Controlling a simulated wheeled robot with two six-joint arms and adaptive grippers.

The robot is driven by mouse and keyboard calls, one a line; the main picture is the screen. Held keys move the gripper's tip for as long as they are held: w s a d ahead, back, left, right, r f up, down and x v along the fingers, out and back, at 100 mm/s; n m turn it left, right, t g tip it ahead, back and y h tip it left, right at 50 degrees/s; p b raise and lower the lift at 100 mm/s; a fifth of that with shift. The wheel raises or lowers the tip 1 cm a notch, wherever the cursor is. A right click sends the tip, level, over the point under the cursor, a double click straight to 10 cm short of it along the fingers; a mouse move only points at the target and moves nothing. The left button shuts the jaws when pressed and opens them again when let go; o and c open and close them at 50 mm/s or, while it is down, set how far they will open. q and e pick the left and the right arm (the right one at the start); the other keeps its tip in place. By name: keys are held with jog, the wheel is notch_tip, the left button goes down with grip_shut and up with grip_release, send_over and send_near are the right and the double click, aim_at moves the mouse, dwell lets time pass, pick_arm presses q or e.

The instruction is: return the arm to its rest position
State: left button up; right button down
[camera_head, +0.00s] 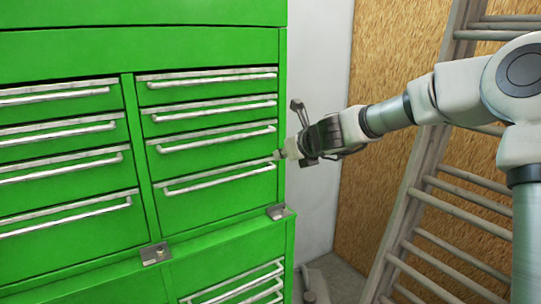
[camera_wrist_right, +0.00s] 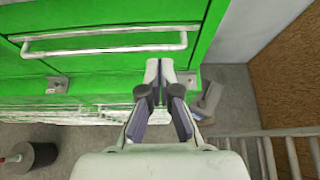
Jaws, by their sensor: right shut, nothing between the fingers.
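My right arm (camera_head: 440,98) comes in from the right in the head view. Its gripper (camera_head: 281,154) is shut and empty, with the fingertips close to the right edge of the green tool cabinet (camera_head: 205,55), by the lowest upper drawer on the right. I cannot tell whether the tips touch the cabinet. In the right wrist view the gripper (camera_wrist_right: 159,66) shows with its fingertips together, beside the silver drawer handle (camera_wrist_right: 105,46). My left gripper is not in view.
A ladder (camera_head: 420,185) leans against the chipboard wall (camera_head: 385,60) on the right, behind my arm. A white wall panel (camera_head: 318,60) stands beside the cabinet. Metal latches (camera_head: 155,254) stick out from the cabinet front. A dark cylinder (camera_wrist_right: 30,160) stands on the floor.

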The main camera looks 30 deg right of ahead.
jog(key=s+a+f+n+g+b, duration=0.2)
jog(key=s+f+g, duration=0.15)
jog(key=f, duration=1.05)
jog(key=s+a+f+n+g+h+b, duration=0.15)
jog(key=s+f, duration=0.35)
jog(key=f, duration=0.9)
jog(key=s+a+f+n+g+y+b, duration=0.1)
jog(key=s+a+f+n+g+b, duration=0.2)
jog(key=f, duration=1.2)
jog(key=s+a+f+n+g+h+b, duration=0.2)
jog(key=s+f+n+g+b, duration=0.25)
jog(key=s+f+n, duration=1.1)
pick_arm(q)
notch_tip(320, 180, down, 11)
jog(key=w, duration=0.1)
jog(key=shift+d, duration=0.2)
pick_arm(e)
jog(key=s+a+f+n+y, duration=0.1)
jog(key=s+a+f+n, duration=0.1)
jog(key=s+n, duration=0.4)
jog(key=s+a+f+n+y, duration=0.1)
jog(key=s+a+n, duration=0.2)
jog(key=s+n, duration=0.3)
jog(key=shift+f+n, duration=0.35)
jog(key=shift+n, duration=0.25)
